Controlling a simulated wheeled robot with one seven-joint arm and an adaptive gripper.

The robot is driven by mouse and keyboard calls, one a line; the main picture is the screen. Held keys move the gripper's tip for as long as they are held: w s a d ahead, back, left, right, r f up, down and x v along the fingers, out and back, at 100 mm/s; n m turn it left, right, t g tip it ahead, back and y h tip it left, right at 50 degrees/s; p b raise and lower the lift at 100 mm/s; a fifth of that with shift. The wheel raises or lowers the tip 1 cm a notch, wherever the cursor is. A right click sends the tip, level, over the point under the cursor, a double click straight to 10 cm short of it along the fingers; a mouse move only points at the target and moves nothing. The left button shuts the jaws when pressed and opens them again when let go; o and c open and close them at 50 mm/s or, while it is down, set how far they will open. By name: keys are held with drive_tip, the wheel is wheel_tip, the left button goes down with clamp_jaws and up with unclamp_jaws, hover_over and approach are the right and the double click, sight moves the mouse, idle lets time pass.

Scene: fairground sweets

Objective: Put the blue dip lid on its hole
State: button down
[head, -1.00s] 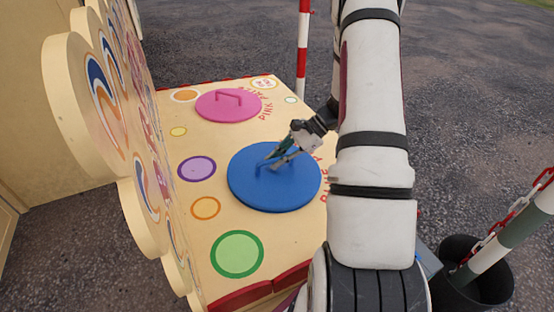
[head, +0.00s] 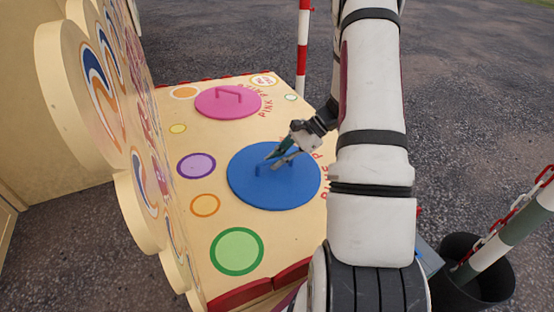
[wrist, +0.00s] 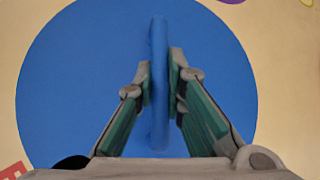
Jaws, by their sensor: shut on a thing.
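The blue dip lid (head: 250,190) is a round blue disc with an upright bar handle (wrist: 158,60), on or just above the cream counter. My gripper (head: 273,161) reaches in from the right and is shut on the handle. In the wrist view the two fingers (wrist: 160,88) press the handle from both sides, with the blue disc spread below. The blue hole is not clearly seen. A dark patch (wrist: 72,162) shows by the lid's lower left edge in the wrist view; I cannot tell whether it is the hole. The gap under the lid is hidden.
A pink lid (head: 210,106) with a handle lies farther back on the cream counter (head: 225,210). Painted circles and lettering mark the counter. A scalloped panel (head: 68,85) stands along the left. A red-and-white post (head: 303,45) is behind; a dark bin (head: 478,285) is at right.

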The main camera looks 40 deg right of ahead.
drive_tip(key=c, duration=1.6)
unclamp_jaws()
drive_tip(key=v, duration=1.2)
